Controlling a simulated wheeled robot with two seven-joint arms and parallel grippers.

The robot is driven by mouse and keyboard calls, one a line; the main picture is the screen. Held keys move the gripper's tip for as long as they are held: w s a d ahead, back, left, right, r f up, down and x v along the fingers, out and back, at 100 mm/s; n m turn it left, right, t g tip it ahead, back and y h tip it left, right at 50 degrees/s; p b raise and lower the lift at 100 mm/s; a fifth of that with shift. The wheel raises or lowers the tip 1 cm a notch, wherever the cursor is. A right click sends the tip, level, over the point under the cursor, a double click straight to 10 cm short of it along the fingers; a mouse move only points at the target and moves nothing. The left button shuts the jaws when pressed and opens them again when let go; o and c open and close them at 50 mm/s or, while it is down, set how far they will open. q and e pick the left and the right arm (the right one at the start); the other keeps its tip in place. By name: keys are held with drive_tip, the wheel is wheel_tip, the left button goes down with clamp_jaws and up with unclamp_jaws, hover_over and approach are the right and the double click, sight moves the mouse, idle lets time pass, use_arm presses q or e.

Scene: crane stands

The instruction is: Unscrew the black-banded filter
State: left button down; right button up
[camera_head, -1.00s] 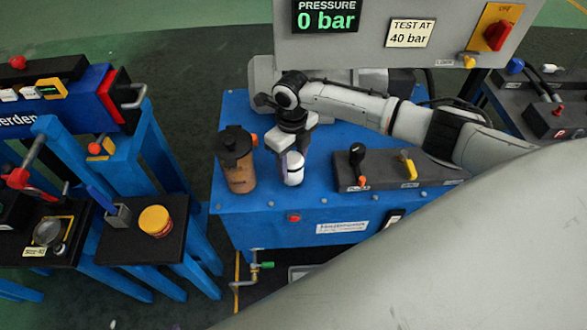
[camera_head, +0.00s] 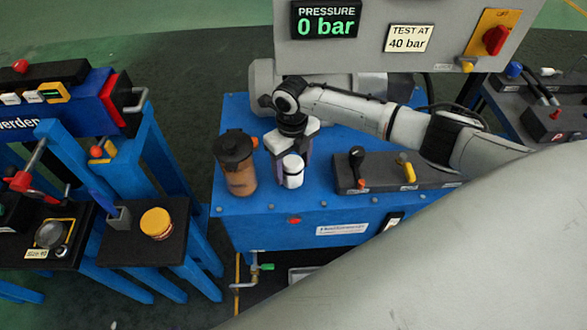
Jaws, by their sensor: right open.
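The black-banded filter (camera_head: 292,172) is a small white upright cylinder with a dark band near its top. It stands on the front left of the blue bench. My right gripper (camera_head: 293,155) points down at it, with its white and purple fingers at the filter's upper part. The jaws are open; one finger shows behind and to the right of the filter. I cannot tell whether the fingers touch it. My left gripper is not in view.
A brown canister (camera_head: 240,180) with a black lid stands close left of the filter. A dark control block (camera_head: 385,176) with black and yellow levers lies to the right. The grey panel (camera_head: 370,50) above reads 0 bar. A yellow-lidded tin (camera_head: 156,222) sits on the left stand.

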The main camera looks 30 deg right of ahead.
drive_tip(key=shift+a+r+m+p, duration=0.1)
drive_tip(key=shift+r+m+p, duration=0.25)
drive_tip(key=shift+m, duration=0.45)
drive_tip(key=shift+f+m, duration=0.25)
drive_tip(key=shift+m, duration=0.65)
drive_tip(key=m, duration=2)
drive_tip(key=shift+m, duration=0.4)
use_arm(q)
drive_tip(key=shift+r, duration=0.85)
